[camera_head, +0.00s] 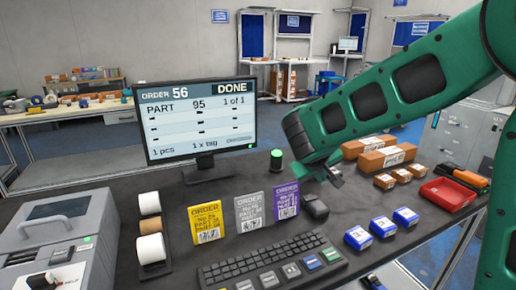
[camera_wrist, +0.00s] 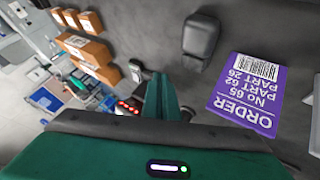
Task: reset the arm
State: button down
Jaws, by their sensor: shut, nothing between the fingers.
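My green arm reaches in from the right in the head view. My gripper (camera_head: 330,174) is above the dark table (camera_head: 408,219), behind the order cards and the black mouse. In the wrist view my gripper (camera_wrist: 160,100) shows as two green fingers close together, with nothing held. The purple order card (camera_wrist: 249,94) lies to the right of the fingers there. The black mouse (camera_wrist: 201,37) is above them in that picture. The head view also shows the purple card (camera_head: 286,200) and the mouse (camera_head: 314,206). The monitor (camera_head: 197,120) reads ORDER 56, DONE.
Yellow (camera_head: 206,222) and grey (camera_head: 250,211) order cards stand left of the purple one. A keyboard (camera_head: 272,264) and blue boxes (camera_head: 382,227) are in front. Brown boxes (camera_head: 386,158) and a red tray (camera_head: 447,194) are right.

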jog(key=s+d+f+m+g+y, duration=0.2)
jog(key=s+d+m+g, duration=0.3)
jog(key=s+d, duration=1.2)
jog(key=s+a+m+g+y, duration=0.1)
jog(key=s+m+g+y, duration=0.1)
jog(key=s, duration=1.8)
jog(key=shift+f+m+y, duration=0.4)
jog(key=shift+f+m, duration=0.05)
jog(key=shift+m, duration=0.45)
jog(key=shift+w+f, duration=0.25)
jog(key=shift+w, duration=0.45)
